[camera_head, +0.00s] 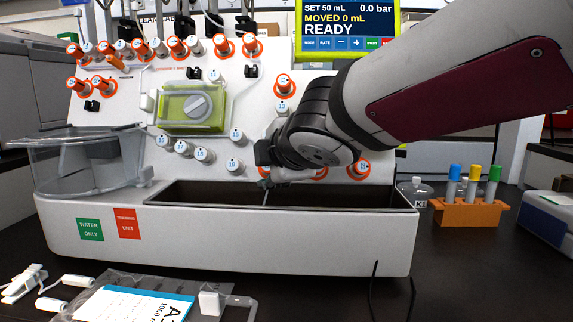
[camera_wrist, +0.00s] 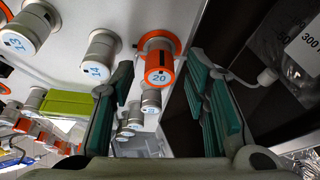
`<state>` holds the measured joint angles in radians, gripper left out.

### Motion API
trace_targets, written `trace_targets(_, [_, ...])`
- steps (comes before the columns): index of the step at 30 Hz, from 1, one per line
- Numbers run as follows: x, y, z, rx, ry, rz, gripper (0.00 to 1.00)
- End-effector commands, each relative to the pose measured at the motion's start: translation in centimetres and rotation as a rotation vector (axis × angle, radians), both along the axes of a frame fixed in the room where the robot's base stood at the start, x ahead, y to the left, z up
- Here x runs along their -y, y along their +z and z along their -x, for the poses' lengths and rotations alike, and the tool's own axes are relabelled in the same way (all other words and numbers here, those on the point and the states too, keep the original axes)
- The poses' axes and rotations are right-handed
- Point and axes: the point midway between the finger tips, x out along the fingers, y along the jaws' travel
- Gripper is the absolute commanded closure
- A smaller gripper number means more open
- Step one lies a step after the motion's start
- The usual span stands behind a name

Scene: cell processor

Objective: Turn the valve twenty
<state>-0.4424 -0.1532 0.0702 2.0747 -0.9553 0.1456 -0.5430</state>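My gripper (camera_wrist: 162,92) is open, with one teal-padded finger to the left of the valve and the other to the right. I see no finger closed on the knob; whether either touches it I cannot tell. In the head view my gripper (camera_head: 264,168) is low in front of the panel, and my arm hides that area, so I cannot pick out valve twenty there.
Other numbered knobs, such as thirteen (camera_head: 282,106) and nineteen (camera_head: 234,164), crowd the panel. A dark open trough (camera_head: 215,193) lies below. A tube rack (camera_head: 468,213) stands at right; a clear-lidded bowl (camera_head: 88,165) is at left. A pump display (camera_head: 340,25) is above.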

Motion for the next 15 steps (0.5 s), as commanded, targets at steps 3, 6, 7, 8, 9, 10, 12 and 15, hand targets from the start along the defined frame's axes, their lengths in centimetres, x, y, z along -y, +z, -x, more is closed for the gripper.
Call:
trace_targets(3, [-0.1, 0.0, 0.0, 0.0, 0.001, 0.0, 0.58])
trace_targets(6, [-0.1, 0.0, 0.1, 0.001, 0.002, 0.0, 0.58])
trace_targets(7, [-0.1, 0.1, 0.2, 0.001, 0.003, 0.001, 0.58])
trace_targets(8, [0.0, 0.2, 0.3, 0.002, 0.004, 0.0, 0.58])
trace_targets(9, [0.0, 0.3, 0.5, 0.003, 0.004, -0.001, 0.58])
trace_targets(10, [0.1, 0.5, 0.8, 0.004, 0.004, -0.001, 0.58])
trace_targets(12, [0.4, 0.9, 1.6, 0.004, 0.002, -0.001, 0.58])
trace_targets(15, [1.0, 1.6, 3.1, 0.004, 0.005, -0.004, 0.58])
